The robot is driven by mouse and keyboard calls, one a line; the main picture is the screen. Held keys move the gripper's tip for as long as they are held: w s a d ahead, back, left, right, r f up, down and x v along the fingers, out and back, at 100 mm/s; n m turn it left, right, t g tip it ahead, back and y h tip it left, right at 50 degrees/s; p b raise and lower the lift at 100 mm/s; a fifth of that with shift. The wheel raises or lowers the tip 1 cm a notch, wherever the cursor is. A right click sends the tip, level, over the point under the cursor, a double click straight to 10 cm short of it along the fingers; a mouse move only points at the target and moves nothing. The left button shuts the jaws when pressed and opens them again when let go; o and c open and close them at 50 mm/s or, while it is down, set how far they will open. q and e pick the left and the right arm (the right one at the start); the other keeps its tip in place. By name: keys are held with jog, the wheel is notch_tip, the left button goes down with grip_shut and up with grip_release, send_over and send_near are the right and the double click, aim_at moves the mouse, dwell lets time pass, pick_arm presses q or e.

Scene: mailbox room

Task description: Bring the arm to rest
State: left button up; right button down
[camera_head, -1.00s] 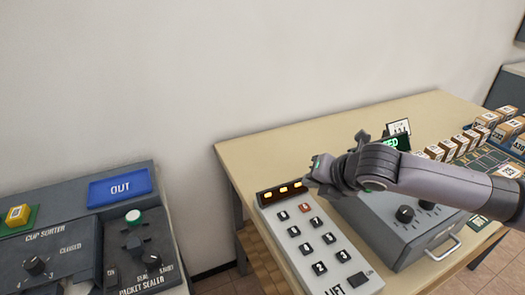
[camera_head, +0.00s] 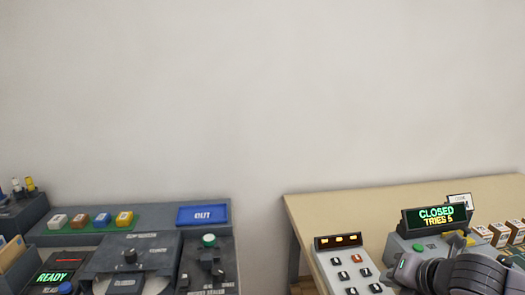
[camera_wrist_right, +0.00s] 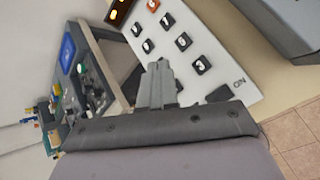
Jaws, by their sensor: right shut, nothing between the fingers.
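My right arm (camera_head: 465,275) comes in at the bottom right corner of the head view, its dark grey links bent in front of the grey console. Its gripper (camera_head: 404,268) is beside the right edge of the white keypad panel. In the right wrist view the gripper (camera_wrist_right: 158,72) has its fingers together with nothing between them. The keypad panel (camera_head: 340,262), with several black buttons and one orange one, lies beyond the fingers, and it shows in the wrist view too (camera_wrist_right: 212,62). My left gripper is not in view.
A wooden table (camera_head: 318,211) carries the keypad, a display reading CLOSED, TRIES 5 (camera_head: 436,217) and several small boxes (camera_head: 500,235). At left stands a dark bench with a blue OUT tray (camera_head: 203,214), coloured blocks and a READY display (camera_head: 52,277). A gap separates bench and table.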

jog(key=s+a+f+m, duration=0.1)
jog(key=a, duration=0.1)
jog(key=s+a+f+m, duration=0.1)
jog(key=s+a+f, duration=0.1)
jog(key=a, duration=0.1)
jog(key=s+a+f+m+g+y, duration=0.1)
jog(key=s+a+m, duration=0.1)
jog(key=a, duration=0.1)
jog(key=shift+f, duration=0.35)
jog(key=s+a+f+m, duration=0.3)
jog(key=s+m, duration=0.4)
jog(key=s+d+f+m+g+h, duration=0.2)
jog(key=s+d+f+m, duration=0.2)
jog(key=s+m, duration=0.45)
jog(key=s+d+f+m+g+h, duration=0.1)
jog(key=s+d+f+m+g, duration=0.2)
jog(key=s+d+m, duration=0.35)
jog(key=w+a+f+t+y, duration=0.1)
jog(key=w+a+f+t, duration=0.1)
jog(key=w+f+t, duration=0.1)
jog(key=w+a+f+m+t+y, duration=0.1)
jog(key=w+a+f+t, duration=0.1)
jog(key=f, duration=0.4)
jog(key=shift+w+a+t, duration=0.4)
jog(key=shift+w+t, duration=0.1)
jog(key=shift+t, duration=0.7)
